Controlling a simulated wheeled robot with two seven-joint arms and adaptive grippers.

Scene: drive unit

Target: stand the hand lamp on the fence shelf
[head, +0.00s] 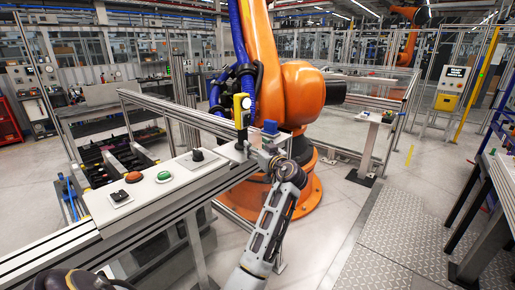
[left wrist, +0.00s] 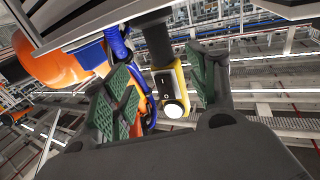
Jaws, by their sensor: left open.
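The hand lamp (head: 241,106), yellow at the top and black below, stands upright at the far end of the fence rail. A small pale plate (head: 229,153) shows there, apparently the fence shelf; the lamp's foot is partly hidden. My left gripper (head: 259,151) is at the lamp's lower right in the head view. In the left wrist view the lamp's yellow head (left wrist: 171,84) and black handle (left wrist: 157,43) show between the spread green finger pads of my left gripper (left wrist: 164,88). Gaps show beside the lamp. My right gripper is not in view.
A blue block (head: 270,127) is just right of the lamp. A large orange robot arm (head: 300,92) stands close behind. A panel with red and green buttons (head: 150,190) lies along the rail on the left.

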